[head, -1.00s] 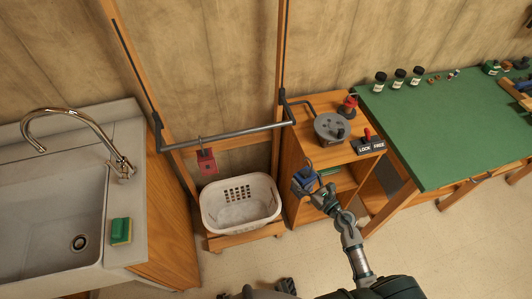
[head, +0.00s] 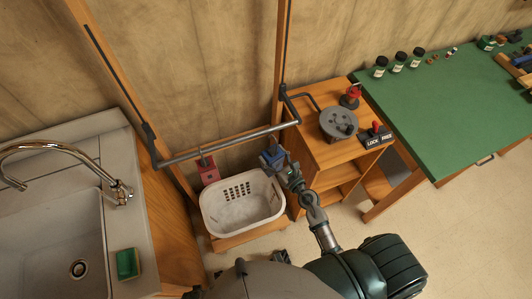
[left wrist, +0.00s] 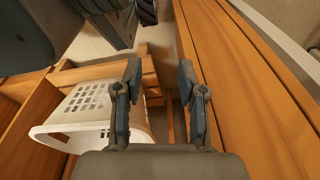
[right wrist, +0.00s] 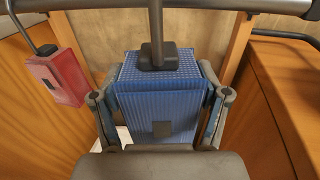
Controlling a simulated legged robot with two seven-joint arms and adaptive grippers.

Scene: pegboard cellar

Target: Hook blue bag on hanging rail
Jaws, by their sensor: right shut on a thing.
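The blue bag (head: 270,157) is between the fingers of my right gripper (head: 278,164), just below the right part of the grey hanging rail (head: 228,143). In the right wrist view the ribbed blue bag (right wrist: 143,102) is upright, gripped at both sides by my right gripper (right wrist: 160,112). Its dark stem rises across the rail (right wrist: 205,6); its top is out of frame, so I cannot tell whether it is hooked. My left gripper (left wrist: 160,88) is open and empty beside a wooden cabinet side.
A red bag (head: 208,172) hangs on the rail to the left. A white basket (head: 243,207) stands underneath. A wooden shelf unit (head: 322,158) with a reel (head: 338,123) stands to the right. The sink (head: 50,235) is at the left, a green-topped bench (head: 450,115) at the far right.

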